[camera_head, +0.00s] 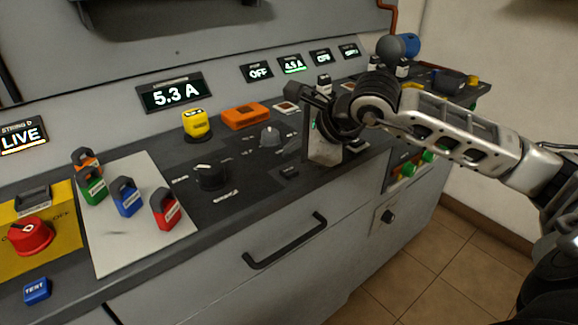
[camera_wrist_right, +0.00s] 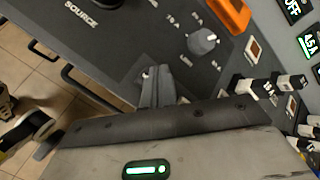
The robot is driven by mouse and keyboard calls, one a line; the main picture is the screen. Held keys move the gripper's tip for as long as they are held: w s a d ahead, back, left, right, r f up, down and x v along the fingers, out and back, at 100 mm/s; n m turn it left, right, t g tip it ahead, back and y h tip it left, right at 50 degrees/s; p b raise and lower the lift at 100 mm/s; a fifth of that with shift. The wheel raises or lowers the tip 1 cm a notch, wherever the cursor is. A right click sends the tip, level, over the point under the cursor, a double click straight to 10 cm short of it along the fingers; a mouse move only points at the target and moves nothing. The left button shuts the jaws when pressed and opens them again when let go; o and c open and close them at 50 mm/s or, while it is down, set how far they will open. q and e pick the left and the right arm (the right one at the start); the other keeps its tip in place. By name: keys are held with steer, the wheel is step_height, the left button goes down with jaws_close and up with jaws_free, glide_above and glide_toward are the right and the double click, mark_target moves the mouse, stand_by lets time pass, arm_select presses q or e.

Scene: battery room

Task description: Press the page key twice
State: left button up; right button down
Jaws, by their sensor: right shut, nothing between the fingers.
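My right gripper (camera_head: 310,146) reaches over the dark console top (camera_head: 240,168) from the right. In the right wrist view its two grey fingers (camera_wrist_right: 152,78) are together with nothing between them, pointing down at the panel. A small dark key (camera_head: 289,171) lies near the front edge, just left of the gripper in the head view. I cannot read its label, so I cannot tell if it is the page key. The fingers hide the panel under them, and whether they touch it is unclear. My left gripper is not in view.
A grey knob (camera_head: 270,135) with a scale and an orange block (camera_head: 244,116) stand close left of the gripper. A black source knob (camera_head: 211,176) is farther left. Tagged padlocks stand on a pale plate (camera_head: 137,235). Lit displays (camera_head: 170,94) line the back.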

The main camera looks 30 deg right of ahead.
mark_target(294, 172)
steer(key=shift+r+p, duration=1)
steer(key=shift+r, duration=1)
